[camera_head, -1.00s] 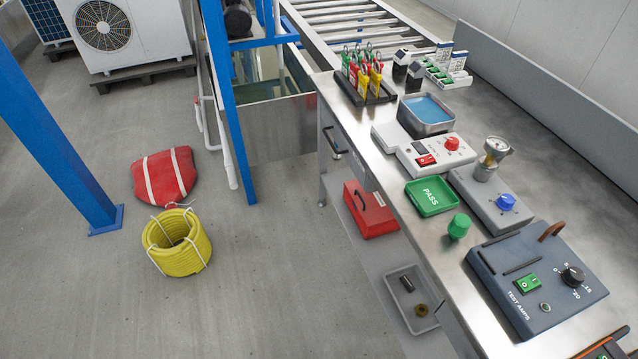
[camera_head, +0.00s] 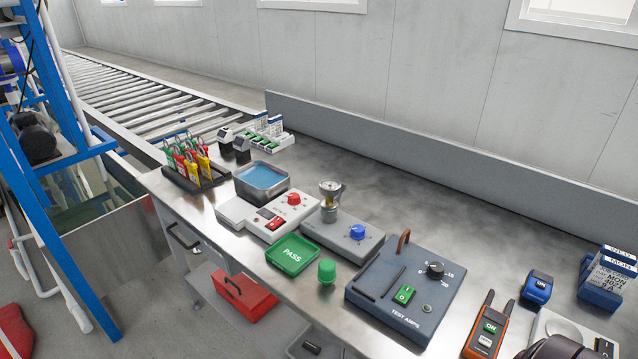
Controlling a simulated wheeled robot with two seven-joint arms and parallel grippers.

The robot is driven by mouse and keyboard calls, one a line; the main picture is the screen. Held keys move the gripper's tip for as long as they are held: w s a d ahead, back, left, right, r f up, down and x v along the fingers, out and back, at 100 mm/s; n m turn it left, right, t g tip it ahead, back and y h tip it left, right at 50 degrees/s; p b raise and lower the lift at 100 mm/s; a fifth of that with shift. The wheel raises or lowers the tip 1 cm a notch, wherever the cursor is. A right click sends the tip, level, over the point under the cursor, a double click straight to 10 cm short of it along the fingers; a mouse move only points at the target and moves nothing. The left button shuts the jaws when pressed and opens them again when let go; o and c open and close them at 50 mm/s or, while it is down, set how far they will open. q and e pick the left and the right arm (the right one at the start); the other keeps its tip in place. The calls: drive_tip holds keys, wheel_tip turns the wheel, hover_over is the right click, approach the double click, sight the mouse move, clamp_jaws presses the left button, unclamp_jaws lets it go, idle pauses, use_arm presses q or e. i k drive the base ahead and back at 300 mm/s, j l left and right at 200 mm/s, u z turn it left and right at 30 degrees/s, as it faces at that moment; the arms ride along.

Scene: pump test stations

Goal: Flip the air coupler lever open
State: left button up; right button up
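I cannot make out an air coupler or its lever for certain in the head view.
A green PASS tray (camera_head: 292,256), a green knob (camera_head: 327,271), a white box with a red knob (camera_head: 293,199), a blue-filled tray (camera_head: 262,178) and an orange handheld unit (camera_head: 487,330) crowd the bench front. The bench's back strip is mostly clear. A red toolbox (camera_head: 243,294) sits below.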

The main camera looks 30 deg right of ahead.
sight(343, 185)
drive_tip(key=k, duration=0.45)
drive_tip(key=k+z, duration=0.1)
drive_tip(key=z, duration=2.15)
